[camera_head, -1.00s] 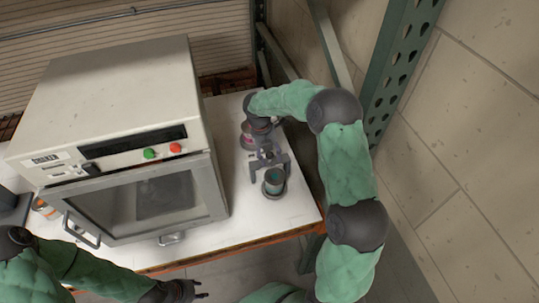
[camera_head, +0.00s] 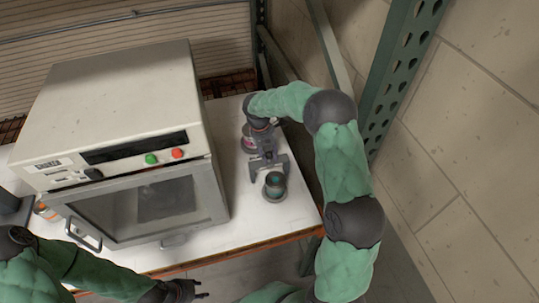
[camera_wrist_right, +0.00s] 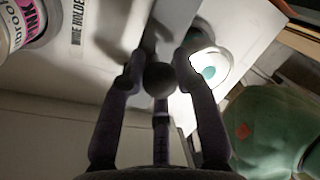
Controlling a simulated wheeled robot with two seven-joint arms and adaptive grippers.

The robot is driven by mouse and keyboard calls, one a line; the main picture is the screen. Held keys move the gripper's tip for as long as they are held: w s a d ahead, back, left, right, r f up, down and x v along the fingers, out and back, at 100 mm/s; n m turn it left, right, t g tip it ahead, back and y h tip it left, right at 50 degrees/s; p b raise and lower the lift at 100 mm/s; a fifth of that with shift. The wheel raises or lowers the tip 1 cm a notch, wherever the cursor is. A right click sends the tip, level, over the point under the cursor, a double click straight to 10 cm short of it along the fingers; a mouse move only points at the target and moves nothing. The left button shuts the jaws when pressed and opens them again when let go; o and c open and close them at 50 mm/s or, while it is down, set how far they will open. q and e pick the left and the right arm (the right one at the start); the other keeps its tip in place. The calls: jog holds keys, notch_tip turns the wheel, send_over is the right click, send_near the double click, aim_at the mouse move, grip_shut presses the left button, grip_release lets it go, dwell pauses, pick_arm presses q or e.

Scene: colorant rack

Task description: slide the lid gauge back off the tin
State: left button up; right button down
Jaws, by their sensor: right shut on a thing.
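The tin (camera_head: 274,186), a small round pot with a teal middle, stands near the table's front right corner. In the right wrist view the tin (camera_wrist_right: 208,70) appears right of the fingers as a pale ring around teal. My right gripper (camera_head: 267,166) is just behind the tin in the head view. In the wrist view its fingers (camera_wrist_right: 160,72) are shut on a dark ball-shaped knob (camera_wrist_right: 160,80), which seems to belong to the lid gauge. The gauge's body is mostly hidden, and I cannot tell how it touches the tin. My left gripper (camera_head: 185,290) is low, before the table; its fingers are unclear.
A large oven-like machine (camera_head: 120,115) fills the table's left and middle. A pink-labelled container (camera_head: 247,142) stands behind my right gripper; it also shows in the wrist view (camera_wrist_right: 20,25). A green rack post (camera_head: 395,75) rises at right. White tabletop (camera_head: 235,215) is bare beside the tin.

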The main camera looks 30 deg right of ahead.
jog(key=c, duration=1.2)
grip_release()
jog(key=shift+w+r, duration=0.1)
jog(key=shift+w, duration=0.1)
jog(key=shift+c, duration=0.2)
jog(key=o, duration=0.3)
jog(key=shift+w, duration=0.15)
jog(key=r, duration=0.4)
jog(key=w+a+r, duration=0.1)
jog(key=r, duration=0.6)
jog(key=shift+w+a+r, duration=0.25)
jog(key=shift+a+r, duration=0.05)
